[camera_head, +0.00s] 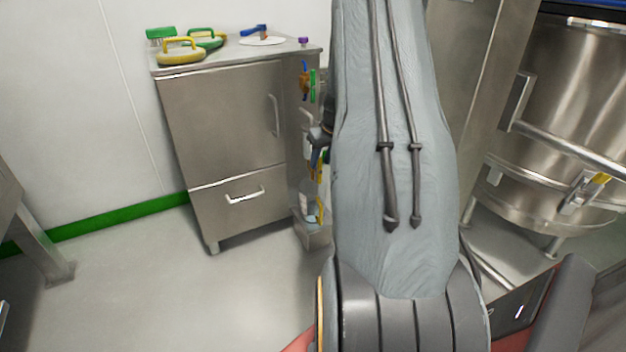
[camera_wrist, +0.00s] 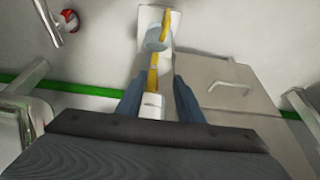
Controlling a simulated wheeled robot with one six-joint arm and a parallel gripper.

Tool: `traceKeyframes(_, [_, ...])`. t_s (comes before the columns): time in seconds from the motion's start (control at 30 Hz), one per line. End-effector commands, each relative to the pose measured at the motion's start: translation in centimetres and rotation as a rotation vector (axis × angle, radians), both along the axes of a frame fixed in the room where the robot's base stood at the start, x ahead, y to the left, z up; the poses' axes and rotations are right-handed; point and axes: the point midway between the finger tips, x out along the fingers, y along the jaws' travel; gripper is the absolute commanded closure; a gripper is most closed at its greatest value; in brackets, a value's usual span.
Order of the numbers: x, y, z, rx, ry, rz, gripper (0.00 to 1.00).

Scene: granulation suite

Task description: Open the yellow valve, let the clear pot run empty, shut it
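A narrow stand (camera_head: 312,238) beside the steel cabinet carries coloured valve handles. A yellow handle (camera_head: 321,195) is low on it, partly hidden by my arm. A clear pot (camera_head: 307,197) with bluish contents is next to it. In the wrist view, the yellow handle (camera_wrist: 153,75) lies between the fingers of my gripper (camera_wrist: 156,85), above a white block (camera_wrist: 152,106). The fingers are apart, with gaps on both sides of the handle. The bluish pot (camera_wrist: 155,40) is beyond the fingertips. How far the valve is turned is unclear.
The steel cabinet (camera_head: 225,120) stands left of the stand, with yellow and green handled items (camera_head: 182,52) and a blue-handled tool (camera_head: 262,37) on top. A large steel vessel (camera_head: 565,110) is at the right. The floor at left (camera_head: 130,285) is mostly clear.

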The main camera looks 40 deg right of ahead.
Motion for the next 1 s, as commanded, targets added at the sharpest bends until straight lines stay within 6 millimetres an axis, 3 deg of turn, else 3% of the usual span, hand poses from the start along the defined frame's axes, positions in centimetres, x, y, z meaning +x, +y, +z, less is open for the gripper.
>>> traceKeyframes(0.13, [-0.1, -1.5, -1.3, -0.007, -0.005, -0.011, 0.66])
traceKeyframes(0.6, [2.2, -2.2, -7.1, -0.007, -0.005, -0.013, 0.66])
traceKeyframes(1.0, [2.6, -2.0, -7.8, -0.007, -0.005, -0.011, 0.66])
